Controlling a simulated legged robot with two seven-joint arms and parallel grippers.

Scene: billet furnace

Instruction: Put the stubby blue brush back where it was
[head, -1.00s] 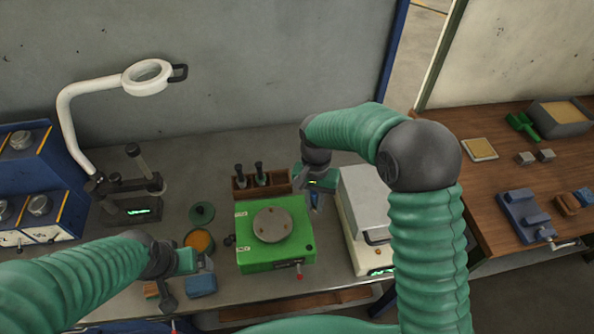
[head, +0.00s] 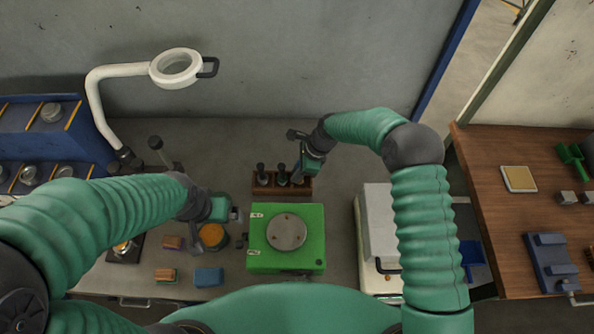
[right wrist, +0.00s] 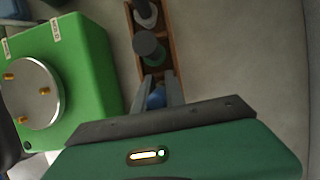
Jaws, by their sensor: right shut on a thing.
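The stubby blue brush shows as a blue piece (right wrist: 156,97) between the fingers of my right gripper (right wrist: 157,88) in the right wrist view. My right gripper (head: 301,174) is shut on it at the right end of the wooden rack (head: 262,192). The brush lines up with the rack's end compartment; I cannot tell whether it rests inside. Two other dark-handled brushes stand in the rack, a grey one (right wrist: 146,14) and a green one (right wrist: 151,50). My left gripper (head: 236,214) is beside an orange-topped tin (head: 212,236); its jaw state is unclear.
A green box with a round metal plate (head: 287,231) stands just in front of the rack. A white-and-grey machine (head: 377,225) is to the right. A blue block (head: 208,277) and small brown blocks lie front left. The bench behind the rack is clear.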

